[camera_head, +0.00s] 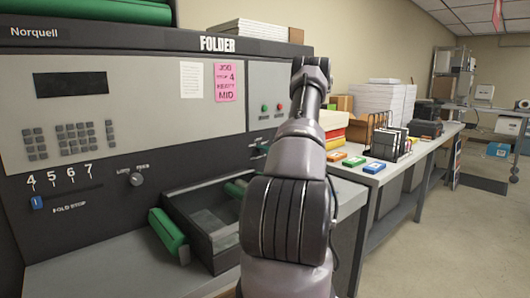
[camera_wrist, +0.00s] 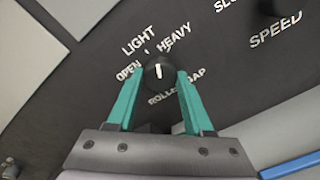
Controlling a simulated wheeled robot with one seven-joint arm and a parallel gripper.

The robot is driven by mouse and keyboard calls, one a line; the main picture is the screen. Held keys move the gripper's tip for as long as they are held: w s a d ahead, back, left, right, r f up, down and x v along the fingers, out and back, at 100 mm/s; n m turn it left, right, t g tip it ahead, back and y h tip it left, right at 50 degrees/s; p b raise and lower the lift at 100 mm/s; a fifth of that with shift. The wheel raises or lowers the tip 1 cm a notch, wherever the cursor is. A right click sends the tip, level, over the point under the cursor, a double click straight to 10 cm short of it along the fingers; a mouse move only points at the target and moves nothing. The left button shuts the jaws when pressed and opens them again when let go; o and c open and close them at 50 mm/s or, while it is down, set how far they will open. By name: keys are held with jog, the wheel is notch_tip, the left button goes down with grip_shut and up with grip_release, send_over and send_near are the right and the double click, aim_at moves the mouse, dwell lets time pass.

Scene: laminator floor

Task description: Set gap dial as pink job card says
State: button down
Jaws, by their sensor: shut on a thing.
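The pink job card (camera_head: 229,82) hangs on the folder's upper panel. It seems to read "JOB", "STOP 4", "HEAVY", "MID"; the print is small. In the wrist view the black gap dial (camera_wrist: 158,73) sits on a dark panel, with "OPEN", "LIGHT" and "HEAVY" around it and "ROLLER GAP" below. Its white pointer line stands about upright in the picture; which label it meets is not clear. My gripper (camera_wrist: 161,74) has its two teal fingers shut on the dial, one at each side. In the head view my arm hides the gripper and this dial.
The blue fold stop slider (camera_head: 37,202) sits under the 4. A feed knob (camera_head: 137,179) is to its right. Another knob is by "SPEED" in the wrist view. A dark tray (camera_head: 207,245) and green roller (camera_head: 168,232) lie below. A side table (camera_head: 440,140) holds stacked paper and coloured blocks.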

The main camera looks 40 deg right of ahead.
jog(key=m, duration=0.6)
jog(key=shift+d+y, duration=0.1)
jog(key=shift+y, duration=0.2)
jog(key=shift+m, duration=0.3)
jog(key=shift+c, duration=1.5)
grip_release()
jog(key=s+d, duration=0.1)
jog(key=s, duration=0.9)
jog(key=shift+s+r, duration=0.2)
jog(key=shift+s, duration=0.2)
